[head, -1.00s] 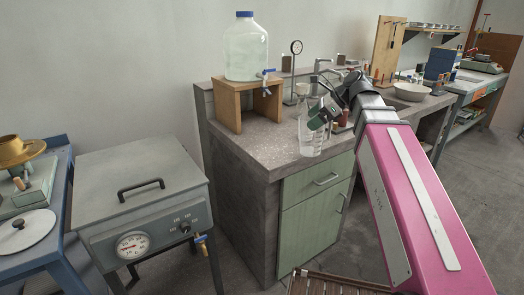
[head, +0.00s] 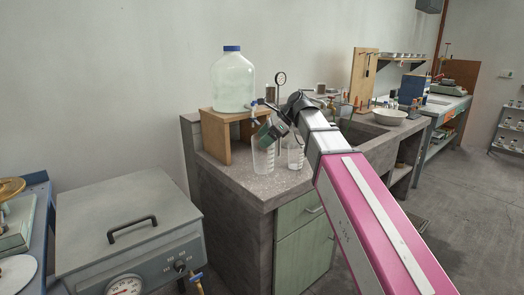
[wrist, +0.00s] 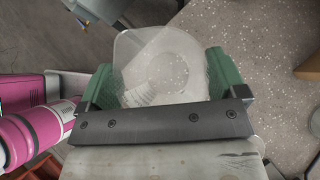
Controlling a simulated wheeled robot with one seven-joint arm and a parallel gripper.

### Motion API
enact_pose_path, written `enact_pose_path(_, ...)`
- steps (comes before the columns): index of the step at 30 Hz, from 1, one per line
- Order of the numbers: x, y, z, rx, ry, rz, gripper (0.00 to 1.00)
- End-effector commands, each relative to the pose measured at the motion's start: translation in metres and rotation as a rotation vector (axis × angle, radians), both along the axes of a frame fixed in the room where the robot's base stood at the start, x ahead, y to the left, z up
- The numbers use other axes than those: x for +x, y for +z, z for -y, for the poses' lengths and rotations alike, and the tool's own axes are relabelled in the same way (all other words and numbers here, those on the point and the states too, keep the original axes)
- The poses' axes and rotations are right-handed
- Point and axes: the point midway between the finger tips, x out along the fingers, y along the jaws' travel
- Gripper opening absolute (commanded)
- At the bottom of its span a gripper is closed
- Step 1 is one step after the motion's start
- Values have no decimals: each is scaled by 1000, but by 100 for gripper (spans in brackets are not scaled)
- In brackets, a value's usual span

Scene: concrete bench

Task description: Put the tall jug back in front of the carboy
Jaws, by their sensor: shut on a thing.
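The tall jug (head: 263,156) is clear and looks upright, with its lower part showing below my gripper (head: 269,131) at the bench's left part. In the wrist view its open top (wrist: 160,60) lies between the green fingers of my gripper (wrist: 165,78), which is shut on it. I cannot tell whether its base touches the bench. The carboy (head: 233,84), large and clear with a blue cap, stands on a wooden stand (head: 214,138) just behind and left of the jug.
Another clear vessel (head: 296,154) stands close to the jug's right. A round gauge on a post (head: 280,79) and a sink tap stand behind my arm. A grey lidded box (head: 130,220) stands left, lower down.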

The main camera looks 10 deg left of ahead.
Motion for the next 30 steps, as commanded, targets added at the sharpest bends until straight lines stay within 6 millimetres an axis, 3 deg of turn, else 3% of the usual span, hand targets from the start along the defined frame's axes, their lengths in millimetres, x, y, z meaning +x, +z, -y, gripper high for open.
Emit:
enact_pose_path(5, 16, -10, -10, 0, -1, 1, 28)
enact_pose_path(11, 16, -21, -11, 0, -1, -1, 28)
enact_pose_path(18, 16, -50, -11, 1, -1, -2, 28)
enact_pose_path(29, 16, -54, -11, 1, -1, 0, 28)
enact_pose_path(30, 16, -55, -11, 0, 0, 0, 93)
